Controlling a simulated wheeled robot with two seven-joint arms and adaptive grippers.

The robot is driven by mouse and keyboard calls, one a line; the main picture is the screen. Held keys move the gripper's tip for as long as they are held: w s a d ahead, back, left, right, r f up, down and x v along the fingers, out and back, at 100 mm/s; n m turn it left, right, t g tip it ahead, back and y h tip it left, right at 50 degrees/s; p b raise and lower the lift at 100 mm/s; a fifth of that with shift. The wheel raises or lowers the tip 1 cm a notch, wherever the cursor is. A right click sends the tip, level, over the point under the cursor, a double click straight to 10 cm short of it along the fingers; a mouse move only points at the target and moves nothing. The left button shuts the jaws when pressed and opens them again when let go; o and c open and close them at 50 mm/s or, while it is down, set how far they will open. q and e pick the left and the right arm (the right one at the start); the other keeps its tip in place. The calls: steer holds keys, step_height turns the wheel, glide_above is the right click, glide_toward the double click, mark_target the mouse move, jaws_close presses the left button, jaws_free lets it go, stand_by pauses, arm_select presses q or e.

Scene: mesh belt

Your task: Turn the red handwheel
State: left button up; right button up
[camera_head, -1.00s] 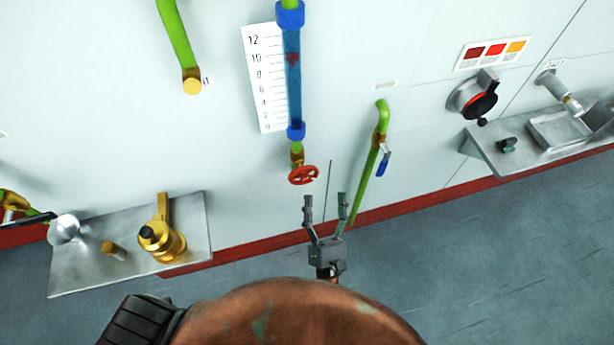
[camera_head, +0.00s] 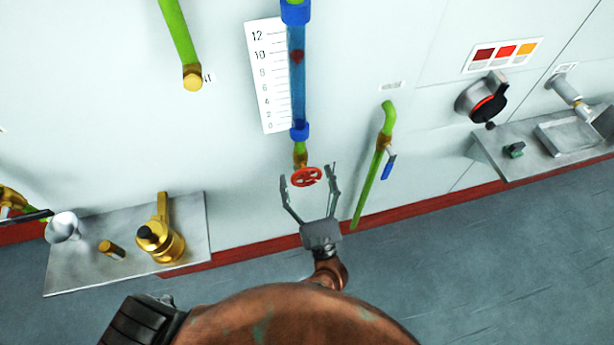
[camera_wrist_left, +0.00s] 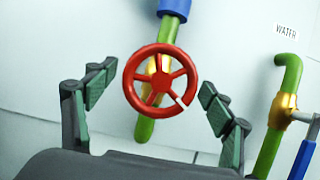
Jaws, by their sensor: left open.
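The red handwheel (camera_head: 307,177) sits at the lower end of the blue sight tube (camera_head: 297,75), below a brass fitting on a green pipe. My left gripper (camera_head: 309,185) is open, with its fingers spread on either side of the handwheel in the head view. In the left wrist view the handwheel (camera_wrist_left: 160,81) is centred between the open fingers (camera_wrist_left: 158,92), with a gap to each pad, and no contact shows. My right gripper is not in view.
A green pipe with a blue-handled valve (camera_head: 388,165) stands close to the right of my gripper. A metal shelf (camera_head: 80,270) with brass parts is at left. A black and red knob (camera_head: 484,98) and another shelf (camera_head: 490,150) are at right.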

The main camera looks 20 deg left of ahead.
arm_select(q)
steer(key=shift+c, duration=0.6)
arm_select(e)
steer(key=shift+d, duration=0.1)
arm_select(q)
steer(key=c, duration=1.1)
steer(key=shift+o, duration=0.2)
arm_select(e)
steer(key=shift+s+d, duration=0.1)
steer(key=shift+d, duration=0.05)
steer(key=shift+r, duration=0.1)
